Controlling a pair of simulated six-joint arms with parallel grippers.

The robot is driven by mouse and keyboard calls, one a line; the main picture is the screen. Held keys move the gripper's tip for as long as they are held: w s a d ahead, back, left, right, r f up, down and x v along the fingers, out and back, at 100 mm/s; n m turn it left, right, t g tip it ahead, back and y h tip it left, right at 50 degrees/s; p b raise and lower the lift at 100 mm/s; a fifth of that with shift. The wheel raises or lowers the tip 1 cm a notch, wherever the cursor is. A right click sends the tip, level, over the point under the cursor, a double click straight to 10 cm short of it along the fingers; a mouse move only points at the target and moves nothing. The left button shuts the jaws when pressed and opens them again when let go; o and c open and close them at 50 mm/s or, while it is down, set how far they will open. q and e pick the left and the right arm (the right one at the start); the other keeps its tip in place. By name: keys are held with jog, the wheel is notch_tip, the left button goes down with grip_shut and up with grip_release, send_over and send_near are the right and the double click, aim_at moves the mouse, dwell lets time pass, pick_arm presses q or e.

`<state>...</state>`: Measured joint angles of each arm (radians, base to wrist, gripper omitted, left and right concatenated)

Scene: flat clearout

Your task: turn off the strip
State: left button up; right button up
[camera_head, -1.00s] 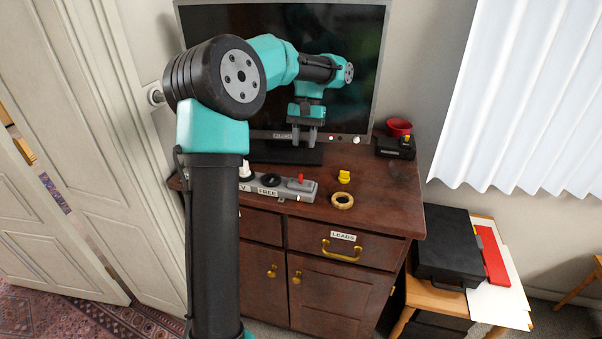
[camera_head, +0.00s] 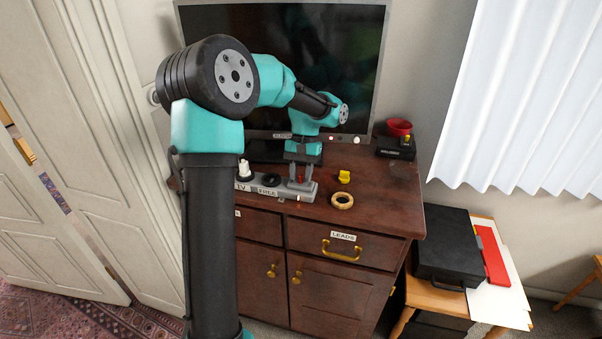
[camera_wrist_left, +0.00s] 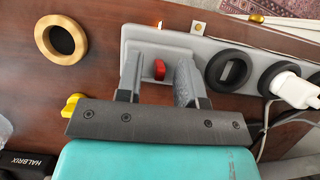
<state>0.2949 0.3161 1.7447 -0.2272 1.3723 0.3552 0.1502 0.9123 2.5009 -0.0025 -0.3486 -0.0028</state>
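The grey power strip (camera_head: 308,196) lies along the front of the dark wooden cabinet top, with sockets labelled TV and FREE. Its red switch (camera_wrist_left: 159,69) is at the right end in the head view, mostly hidden there by the fingers. My left gripper (camera_head: 301,175) points down over that end. In the left wrist view its two fingers (camera_wrist_left: 159,78) are open, one on each side of the red switch, with gaps between. Whether the fingertips touch the strip, I cannot tell. My right gripper is not in view.
A white plug (camera_head: 244,169) sits in the TV socket. A yellow object (camera_head: 344,177) and a brass-coloured ring (camera_head: 342,201) lie right of the strip. A monitor (camera_head: 350,75) stands behind.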

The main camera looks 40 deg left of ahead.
pick_arm(q)
grip_shut()
jog(key=shift+d, duration=0.1)
jog(key=shift+w+d+y, duration=0.1)
jog(key=shift+d+y, duration=0.05)
jog(key=shift+y, duration=0.45)
jog(key=shift+o, duration=0.2)
grip_release()
jog(key=shift+w+r, duration=0.1)
jog(key=shift+r, duration=0.05)
jog(key=v, duration=1.7)
jog(key=shift+w, duration=0.35)
